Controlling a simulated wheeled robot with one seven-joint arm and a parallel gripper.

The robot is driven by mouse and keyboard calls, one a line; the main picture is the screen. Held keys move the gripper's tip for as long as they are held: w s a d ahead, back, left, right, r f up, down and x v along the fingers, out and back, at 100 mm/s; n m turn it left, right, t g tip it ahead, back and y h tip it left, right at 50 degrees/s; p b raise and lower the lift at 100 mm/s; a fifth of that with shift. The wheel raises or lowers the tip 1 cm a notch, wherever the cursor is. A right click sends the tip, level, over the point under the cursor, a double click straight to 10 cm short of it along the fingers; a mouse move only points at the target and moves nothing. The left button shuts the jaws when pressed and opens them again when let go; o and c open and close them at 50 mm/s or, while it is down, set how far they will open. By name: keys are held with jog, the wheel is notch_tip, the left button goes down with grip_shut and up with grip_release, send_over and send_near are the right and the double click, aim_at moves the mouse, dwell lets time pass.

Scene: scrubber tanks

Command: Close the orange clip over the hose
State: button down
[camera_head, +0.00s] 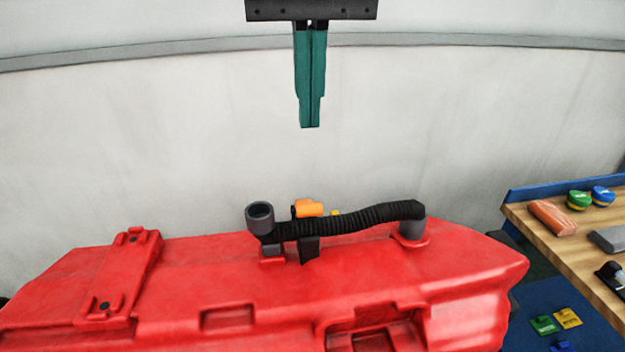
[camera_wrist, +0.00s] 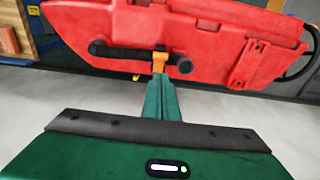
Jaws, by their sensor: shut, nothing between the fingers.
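The orange clip (camera_head: 308,208) stands behind the black corrugated hose (camera_head: 350,218), near the hose's left end on top of the red tank (camera_head: 260,285). It looks raised and not lying over the hose. A dark bracket (camera_head: 309,249) shows on the near side of the hose below it. My gripper (camera_head: 310,126) has green fingers pressed together, pointing down, empty, well above the clip and hose. In the wrist view the fingers (camera_wrist: 160,82) overlap the line to the orange clip (camera_wrist: 160,60), and the hose (camera_wrist: 125,52) runs left of it.
A grey open pipe end (camera_head: 260,216) stands left of the clip; a grey elbow (camera_head: 412,225) holds the hose's right end. A wooden workbench (camera_head: 585,245) with small items is at the right. The space around my gripper is clear before a pale wall.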

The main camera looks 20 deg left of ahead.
aim_at(308, 204)
notch_tip(308, 204, down, 4)
jog(key=shift+w+d+r, duration=0.1)
jog(key=shift+w+d, duration=0.05)
dwell(0.8)
jog(key=shift+f, duration=0.35)
jog(key=shift+w+a+f, duration=0.1)
jog(key=shift+a+f, duration=0.05)
jog(key=shift+f, duration=2.1)
jog(key=shift+w+a+f, duration=0.1)
jog(key=shift+a+f, duration=0.05)
jog(key=shift+f, duration=2.05)
